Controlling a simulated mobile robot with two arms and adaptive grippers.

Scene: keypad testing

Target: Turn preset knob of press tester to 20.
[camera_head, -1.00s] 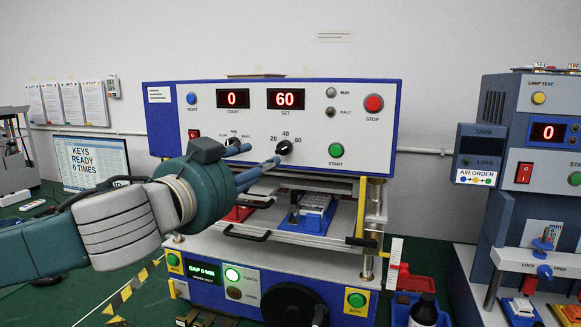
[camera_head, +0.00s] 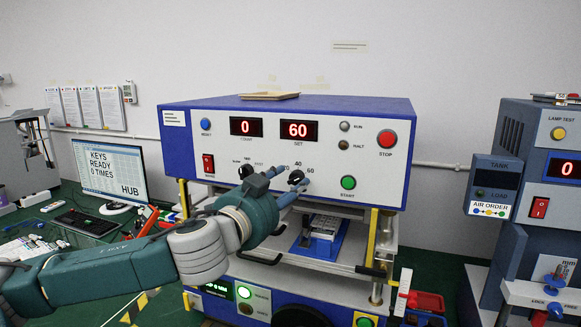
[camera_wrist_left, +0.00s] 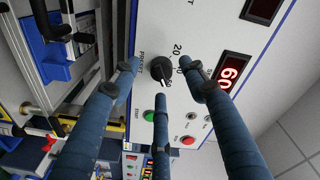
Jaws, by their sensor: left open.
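The press tester (camera_head: 330,160) has a white front panel with a blue frame. Its black preset knob (camera_head: 296,177) sits among the marks 20, 40 and 60, and the red SET display (camera_head: 299,130) reads 60. In the left wrist view the knob (camera_wrist_left: 161,71) has its pointer near 60. My left gripper (camera_head: 290,176) is open at the knob. In the left wrist view its blue fingers (camera_wrist_left: 160,78) spread around the knob, with gaps visible; contact is unclear. My right gripper is not in view.
A second black knob (camera_head: 245,171) is close left of the gripper. A green START button (camera_head: 348,183) and red STOP button (camera_head: 387,139) lie to the right. A monitor (camera_head: 110,170) stands left, another blue tester (camera_head: 530,180) right.

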